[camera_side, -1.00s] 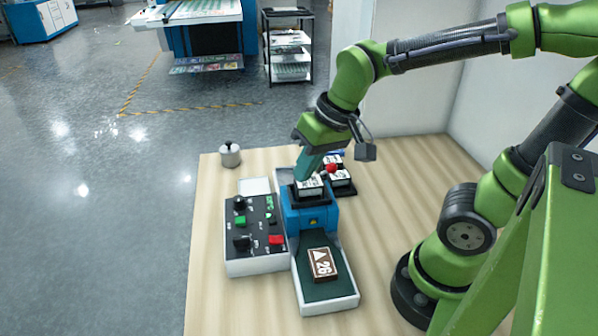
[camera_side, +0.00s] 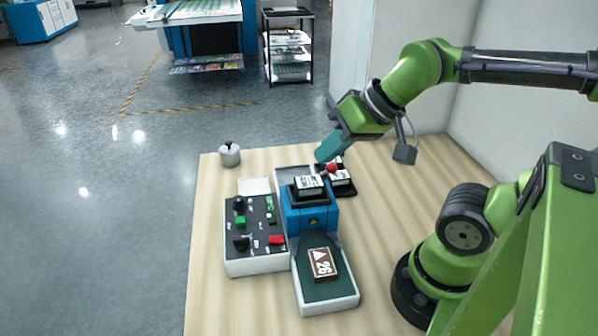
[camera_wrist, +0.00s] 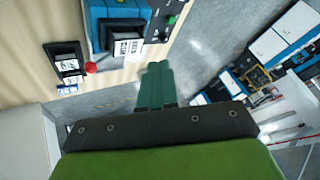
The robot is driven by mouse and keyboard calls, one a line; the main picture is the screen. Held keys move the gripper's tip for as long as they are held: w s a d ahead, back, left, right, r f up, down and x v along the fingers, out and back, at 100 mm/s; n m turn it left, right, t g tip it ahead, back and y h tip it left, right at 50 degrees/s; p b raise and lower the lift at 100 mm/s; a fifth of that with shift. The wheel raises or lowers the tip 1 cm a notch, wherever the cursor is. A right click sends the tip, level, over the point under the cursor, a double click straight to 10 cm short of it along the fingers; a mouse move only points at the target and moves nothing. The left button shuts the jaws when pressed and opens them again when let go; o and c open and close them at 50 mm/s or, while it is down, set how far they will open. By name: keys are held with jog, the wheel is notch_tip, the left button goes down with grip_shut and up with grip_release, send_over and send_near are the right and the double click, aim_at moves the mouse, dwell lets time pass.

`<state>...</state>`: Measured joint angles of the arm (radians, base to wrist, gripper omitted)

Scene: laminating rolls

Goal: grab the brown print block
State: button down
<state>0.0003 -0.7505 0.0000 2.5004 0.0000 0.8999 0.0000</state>
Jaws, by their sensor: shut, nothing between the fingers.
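The brown print block (camera_side: 321,264), marked with a white triangle and 26, lies flat on the dark green bed of the tray (camera_side: 347,296) at the front of the blue machine (camera_side: 318,221). My gripper (camera_side: 323,157) is above the back of the table, behind the machine and well away from the brown block. In the wrist view, its teal fingers (camera_wrist: 153,68) are together and hold nothing. The brown block does not show in the wrist view.
A white-and-black block (camera_side: 309,184) sits on top of the blue machine. Similar blocks and a red knob (camera_side: 331,168) are behind it. A control box (camera_side: 257,262) stands left of the tray. A grey pot (camera_side: 230,155) is at the back left.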

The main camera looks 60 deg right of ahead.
jog(key=c, duration=1.8)
grip_release()
jog(key=o, duration=1.8)
jog(key=n+g+h, duration=0.2)
jog(key=n+g, duration=0.5)
jog(key=n, duration=0.6)
send_over(322, 262)
jog(key=f, duration=1.4)
jog(key=shift+d, duration=0.2)
jog(key=shift+a+f, duration=0.2)
jog(key=shift+f, duration=2.65)
